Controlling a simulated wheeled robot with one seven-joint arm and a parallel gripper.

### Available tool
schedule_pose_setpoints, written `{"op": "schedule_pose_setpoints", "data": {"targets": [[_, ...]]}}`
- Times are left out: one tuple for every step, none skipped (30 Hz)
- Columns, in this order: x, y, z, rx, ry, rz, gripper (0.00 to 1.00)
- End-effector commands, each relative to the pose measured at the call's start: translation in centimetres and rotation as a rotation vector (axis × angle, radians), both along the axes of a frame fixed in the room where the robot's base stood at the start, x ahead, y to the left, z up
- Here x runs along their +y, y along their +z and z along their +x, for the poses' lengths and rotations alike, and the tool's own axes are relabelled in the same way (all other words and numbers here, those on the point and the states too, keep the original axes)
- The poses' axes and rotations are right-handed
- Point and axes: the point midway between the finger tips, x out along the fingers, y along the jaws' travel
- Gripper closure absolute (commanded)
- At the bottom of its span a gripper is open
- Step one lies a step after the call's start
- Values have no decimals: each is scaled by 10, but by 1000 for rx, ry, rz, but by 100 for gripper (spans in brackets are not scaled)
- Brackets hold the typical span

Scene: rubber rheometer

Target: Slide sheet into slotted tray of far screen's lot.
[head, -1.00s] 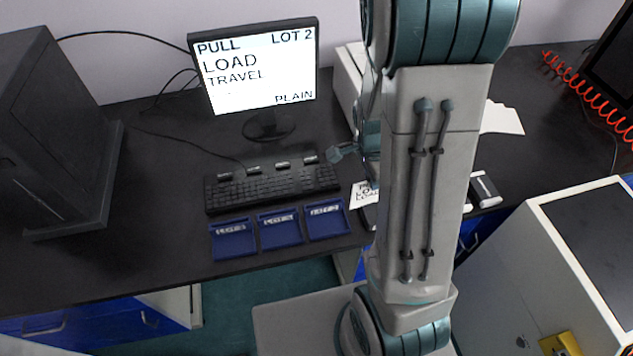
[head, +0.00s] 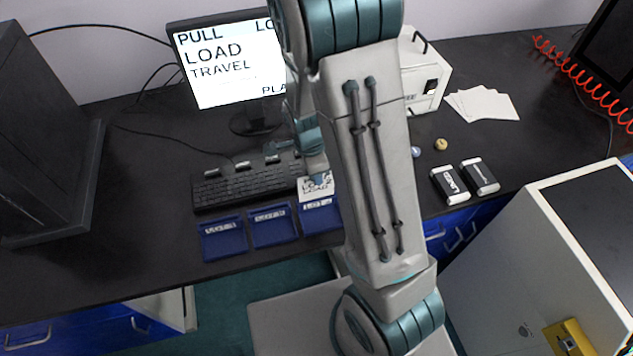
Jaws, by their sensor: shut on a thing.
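My gripper (head: 317,176) is shut on a white printed sheet (head: 315,190), just above the back of the rightmost blue tray (head: 321,218). My arm hides part of this tray; whether the sheet touches it is unclear. A middle blue tray (head: 274,229) and a left blue tray (head: 224,241) sit beside it along the desk's front edge. Their lot labels are too small to read surely. The lit screen (head: 222,72) reads PULL, LOAD and TRAVEL; my arm covers its right part, which read LOT 2 and PLAIN a second ago.
A black keyboard (head: 244,184) lies behind the trays. Two dark boxes (head: 450,186) (head: 480,177), loose white sheets (head: 482,104) and a white device (head: 425,75) are right of my arm. A dark cabinet (head: 45,140) stands left. A dark screen (head: 608,60) is far right.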

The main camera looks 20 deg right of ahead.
Motion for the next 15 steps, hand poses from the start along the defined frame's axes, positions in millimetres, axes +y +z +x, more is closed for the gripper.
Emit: {"op": "schedule_pose_setpoints", "data": {"targets": [[0,-9,0,1,0,0,100],[0,-14,0,1,0,0,100],[0,-20,-1,1,1,0,100],[0,-24,-1,1,1,0,100],[0,-28,-1,2,2,0,100],[0,-33,-1,2,1,0,100],[0,-36,-1,2,1,0,100],[0,-37,-1,2,0,0,100],[-1,-37,-1,1,0,0,100],[-1,-37,0,1,0,0,100],[0,-36,0,0,0,0,100],[0,-35,0,0,0,0,100],[0,-35,0,0,0,0,100],[0,-35,0,0,0,0,100],[0,-35,0,0,0,0,100]]}}
